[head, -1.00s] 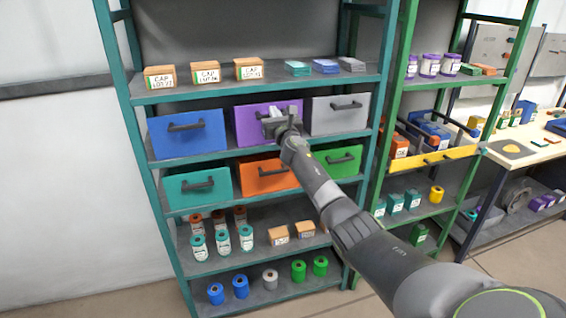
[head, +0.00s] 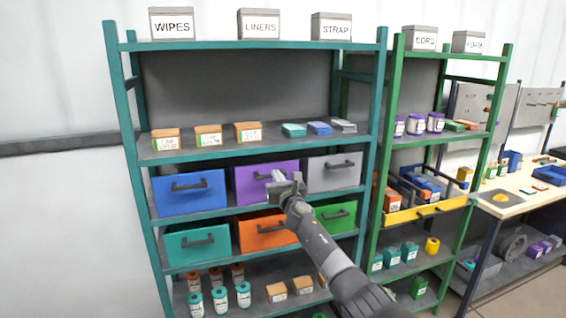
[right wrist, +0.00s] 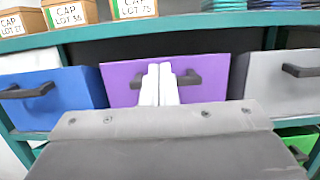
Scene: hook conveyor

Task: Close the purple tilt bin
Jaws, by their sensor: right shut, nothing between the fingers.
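The purple tilt bin (head: 245,187) sits in the middle of the upper bin row on the teal shelf, with a dark bar handle on its front. Its front looks nearly upright and about in line with its neighbours; a small tilt I cannot tell. My right gripper (head: 278,176) is shut and empty, in front of the bin at handle height. In the right wrist view the pale fingers (right wrist: 159,84) are together and overlap the middle of the handle (right wrist: 190,78) on the purple front (right wrist: 125,90). Whether they touch it is unclear. My left gripper is out of view.
A blue bin (head: 165,195) and a grey bin (head: 320,172) flank the purple one. Teal (head: 180,252), orange (head: 250,240) and green bins (head: 325,225) are below. Labelled cartons (head: 208,136) stand on the shelf above. A green rack (head: 390,150) stands at the right.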

